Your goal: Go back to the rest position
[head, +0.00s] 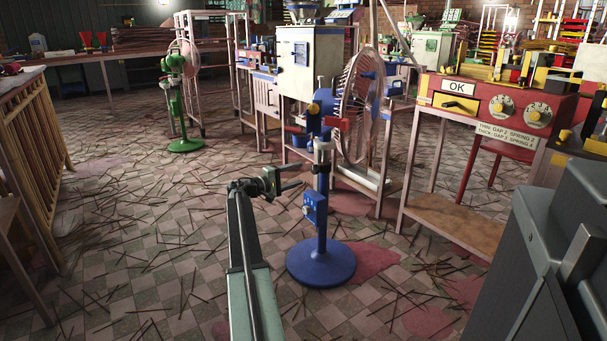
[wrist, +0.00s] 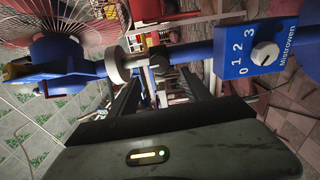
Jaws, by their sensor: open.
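My gripper (head: 298,177) is open in the middle of the head view, at the end of my pale green arm, with its fingers toward the pole of a blue pedestal fan (head: 322,262). No object shows between the fingers. In the wrist view my gripper (wrist: 165,88) has its two dark fingers spread. The fan's pole (wrist: 200,55) runs sideways across that view, beyond the fingers. The fan's blue control box (wrist: 248,50), with a white knob and the numbers 0 to 3, is at upper right. I cannot tell how far the fingertips are from the pole.
A green fan (head: 184,145) stands at the left rear. A red machine (head: 478,108) with an OK plate sits on a bench at right. A wooden-slatted counter (head: 35,115) is at left. Thin sticks litter the tiled floor (head: 130,210), which is otherwise open at left.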

